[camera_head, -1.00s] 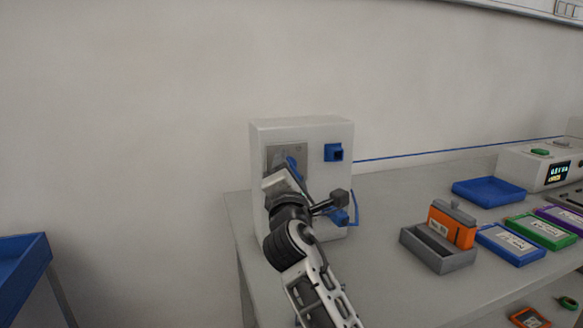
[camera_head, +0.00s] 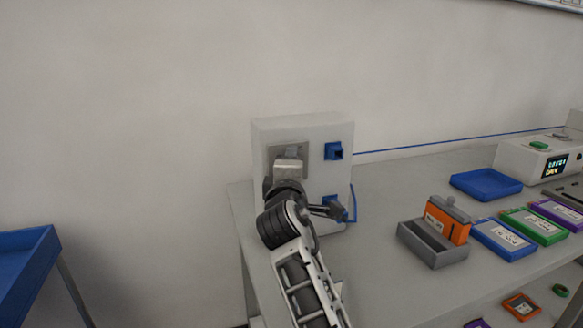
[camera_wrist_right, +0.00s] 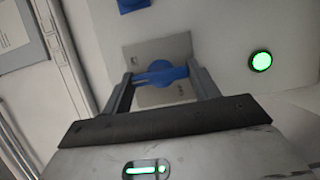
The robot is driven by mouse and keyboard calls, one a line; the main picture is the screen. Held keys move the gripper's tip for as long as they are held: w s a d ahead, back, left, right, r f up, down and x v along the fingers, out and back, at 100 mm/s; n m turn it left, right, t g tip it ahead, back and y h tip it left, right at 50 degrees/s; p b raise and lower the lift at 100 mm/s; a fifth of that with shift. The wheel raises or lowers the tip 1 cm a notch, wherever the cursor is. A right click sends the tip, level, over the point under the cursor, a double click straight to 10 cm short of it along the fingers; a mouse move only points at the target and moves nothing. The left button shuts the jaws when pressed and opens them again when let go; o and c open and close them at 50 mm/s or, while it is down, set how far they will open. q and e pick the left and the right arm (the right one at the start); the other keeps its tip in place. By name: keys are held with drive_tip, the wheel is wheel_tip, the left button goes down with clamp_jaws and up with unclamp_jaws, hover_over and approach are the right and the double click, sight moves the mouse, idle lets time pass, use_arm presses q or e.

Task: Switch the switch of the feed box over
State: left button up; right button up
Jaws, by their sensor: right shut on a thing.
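The feed box (camera_head: 318,178) is a white box standing on the left end of the bench. A grey switch plate (camera_head: 275,157) is on its front. The blue switch handle (camera_wrist_right: 166,72) shows in the right wrist view, in front of the plate, its lever pointing left in that picture. My right gripper (camera_head: 290,158) is at the plate, shut on the handle, one finger on each side in the right wrist view (camera_wrist_right: 160,76). In the head view the gripper hides the handle. My left gripper is not in view.
Blue sockets (camera_head: 334,151) sit right of the plate, with a blue cable (camera_head: 354,205) beside the box. A green lamp (camera_wrist_right: 261,61) glows on the box. A grey holder (camera_head: 430,246) with an orange battery, a blue tray (camera_head: 486,184) and several packs lie to the right.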

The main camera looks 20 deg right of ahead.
idle(0.3)
drive_tip(key=o, duration=1)
